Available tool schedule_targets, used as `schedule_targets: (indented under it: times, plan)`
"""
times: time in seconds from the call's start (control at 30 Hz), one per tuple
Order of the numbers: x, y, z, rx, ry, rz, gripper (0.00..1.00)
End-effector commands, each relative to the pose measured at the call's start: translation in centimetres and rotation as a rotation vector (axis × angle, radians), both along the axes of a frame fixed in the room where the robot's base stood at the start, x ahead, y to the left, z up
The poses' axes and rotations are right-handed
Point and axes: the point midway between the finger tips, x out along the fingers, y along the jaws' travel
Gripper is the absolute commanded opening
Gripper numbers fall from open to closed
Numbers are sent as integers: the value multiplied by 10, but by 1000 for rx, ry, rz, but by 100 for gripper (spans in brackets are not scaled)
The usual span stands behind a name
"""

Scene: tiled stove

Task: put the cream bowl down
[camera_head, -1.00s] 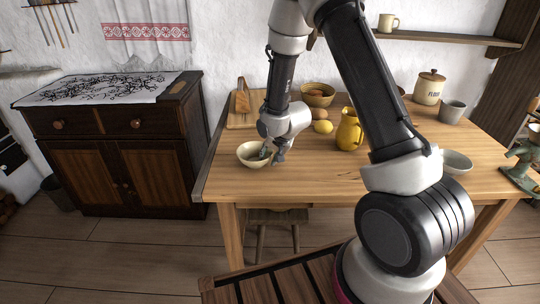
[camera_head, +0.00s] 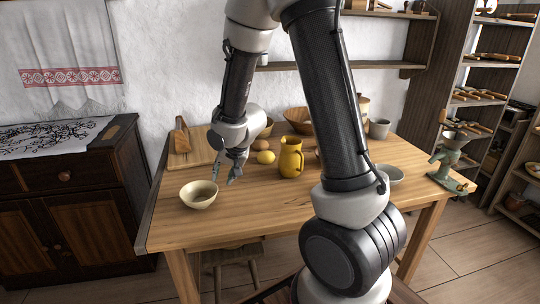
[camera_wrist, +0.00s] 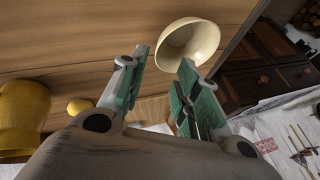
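The cream bowl (camera_head: 199,194) stands upright on the left part of the wooden table (camera_head: 240,222), near its left edge. It also shows in the wrist view (camera_wrist: 190,46), just beyond the fingertips. My gripper (camera_head: 228,180) is to the right of the bowl and a little above the table. In the wrist view my gripper (camera_wrist: 163,75) has its green-padded fingers spread apart with nothing between them. The bowl is apart from the fingers, and its inside looks empty.
A yellow jug (camera_head: 291,158) and a lemon (camera_head: 265,157) stand behind my gripper to the right. A cutting board (camera_head: 190,158) lies at the back left. A grey-green bowl (camera_head: 389,174) and a green grinder (camera_head: 448,163) are on the right. The front middle of the table is clear.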

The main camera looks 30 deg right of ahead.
Motion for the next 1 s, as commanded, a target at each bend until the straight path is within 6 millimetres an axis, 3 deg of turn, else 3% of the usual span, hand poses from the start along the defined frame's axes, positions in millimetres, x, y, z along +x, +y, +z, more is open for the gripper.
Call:
schedule_targets:
  times: [0.17, 0.3, 0.5, 0.6, 0.7, 0.83, 1.0]
  plan:
    - [-27, -31, 60, -102, -9, 50, 32]
    - [-82, -64, 120, -213, 15, 132, 32]
    - [-182, -91, 176, -312, 70, 281, 32]
    - [-226, -94, 190, -338, 90, 355, 32]
    - [-257, -95, 196, -350, 105, 414, 32]
    - [-277, -94, 199, -358, 114, 455, 32]
    - [-280, -94, 199, -360, 118, 464, 32]
